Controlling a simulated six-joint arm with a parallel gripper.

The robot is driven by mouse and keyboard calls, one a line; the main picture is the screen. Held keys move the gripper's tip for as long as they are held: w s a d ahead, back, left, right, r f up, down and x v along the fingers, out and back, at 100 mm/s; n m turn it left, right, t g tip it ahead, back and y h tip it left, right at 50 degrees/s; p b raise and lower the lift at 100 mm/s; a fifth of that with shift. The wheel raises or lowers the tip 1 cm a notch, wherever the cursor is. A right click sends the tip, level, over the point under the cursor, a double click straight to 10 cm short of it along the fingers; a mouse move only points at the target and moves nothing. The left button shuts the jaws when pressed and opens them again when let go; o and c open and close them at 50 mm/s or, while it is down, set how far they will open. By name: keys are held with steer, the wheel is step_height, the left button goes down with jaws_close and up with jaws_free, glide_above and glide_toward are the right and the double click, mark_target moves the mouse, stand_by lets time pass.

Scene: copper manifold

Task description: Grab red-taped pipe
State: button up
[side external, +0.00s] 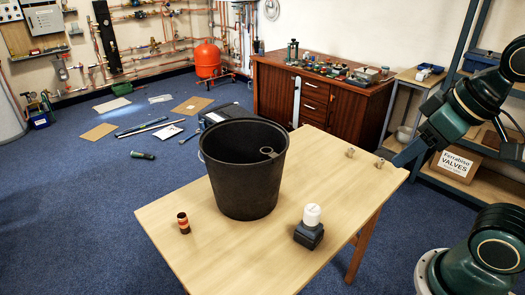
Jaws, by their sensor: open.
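The red-taped pipe (183,223) is a short dark copper-brown tube with a red band. It stands upright near the left front of the light wooden table (240,258), clear of other things. My gripper (408,153) is at the table's far right corner, with the arm reaching in from the right edge. It is open and far from the red-taped pipe, across the table. Its fingers are small and hard to make out against the shelf.
A large black bucket (241,178) stands mid-table, between my gripper and the pipe. A white cylinder on a dark block (309,229) stands front right. Two short pale tubes, one (350,152) and another (380,162), are at the far right.

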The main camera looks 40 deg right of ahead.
steer(key=w+a+r+g, duration=0.1)
steer(key=w+r, duration=0.1)
steer(key=w, duration=0.4)
steer(key=w+a+r, duration=0.2)
steer(key=w+r, duration=0.1)
steer(key=w, duration=0.3)
steer(key=n+g, duration=0.2)
steer(key=g, duration=0.1)
glide_above(181, 215)
steer(key=s, duration=0.1)
step_height(181, 215, down, 26)
steer(key=shift+s+r, duration=0.15)
steer(key=shift+s, duration=0.1)
steer(key=shift+w+f, duration=0.15)
steer(key=shift+f, duration=1.25)
steer(key=shift+w+f, duration=0.2)
steer(key=shift+f, duration=1.25)
steer(key=shift+w+f, duration=0.15)
steer(key=shift+f, duration=1.25)
